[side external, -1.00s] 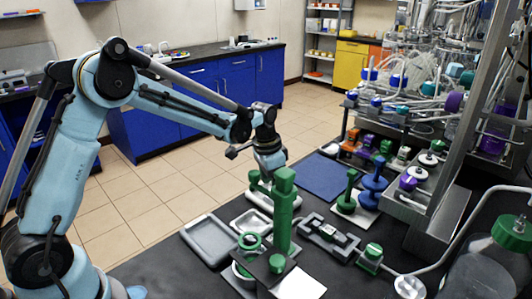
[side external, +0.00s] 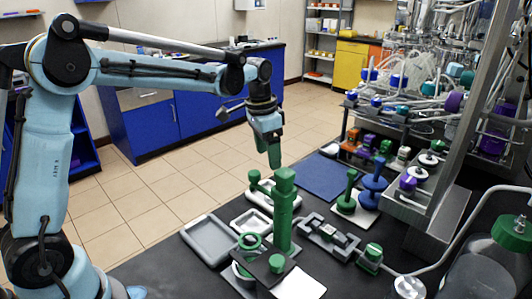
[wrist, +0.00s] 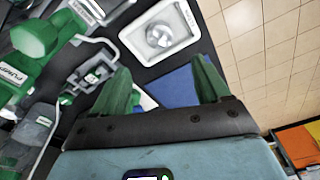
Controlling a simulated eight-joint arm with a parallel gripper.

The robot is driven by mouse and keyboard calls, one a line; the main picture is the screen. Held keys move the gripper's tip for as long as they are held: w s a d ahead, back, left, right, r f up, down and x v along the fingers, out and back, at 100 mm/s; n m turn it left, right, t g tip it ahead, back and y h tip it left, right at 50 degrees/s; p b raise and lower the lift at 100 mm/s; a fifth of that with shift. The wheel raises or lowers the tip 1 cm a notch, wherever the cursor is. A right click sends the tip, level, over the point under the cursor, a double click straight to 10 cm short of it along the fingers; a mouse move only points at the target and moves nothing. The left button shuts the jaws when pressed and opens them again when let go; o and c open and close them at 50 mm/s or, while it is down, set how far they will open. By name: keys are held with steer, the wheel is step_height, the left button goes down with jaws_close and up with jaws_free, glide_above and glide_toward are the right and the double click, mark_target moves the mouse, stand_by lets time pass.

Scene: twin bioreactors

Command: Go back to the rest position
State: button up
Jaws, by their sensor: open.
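My gripper (side external: 272,158) hangs in the air above the bench, pointing down, a little above and behind the tall green post (side external: 284,215). In the wrist view its two green fingers (wrist: 163,88) stand wide apart with nothing between them. The green post carries a side arm and stands on the dark bench, apart from my gripper. In the wrist view, large green parts with a label reading PUMP (wrist: 18,75) show at the left.
Grey trays (side external: 208,240) lie on the bench left of the post. A blue mat (side external: 322,177), green and blue stands (side external: 372,185) and a metal rack (side external: 425,215) with tubing are to the right. Open floor (side external: 170,190) lies behind the bench.

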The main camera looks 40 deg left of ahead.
steer(key=s+a+r+n+t+y, duration=0.25)
steer(key=s+r+n, duration=0.2)
steer(key=s, duration=0.55)
steer(key=s+d+f+t+h, duration=0.2)
steer(key=s+d+f+t, duration=0.1)
steer(key=s, duration=0.5)
steer(key=shift+d+f, duration=0.5)
steer(key=shift+d, duration=0.3)
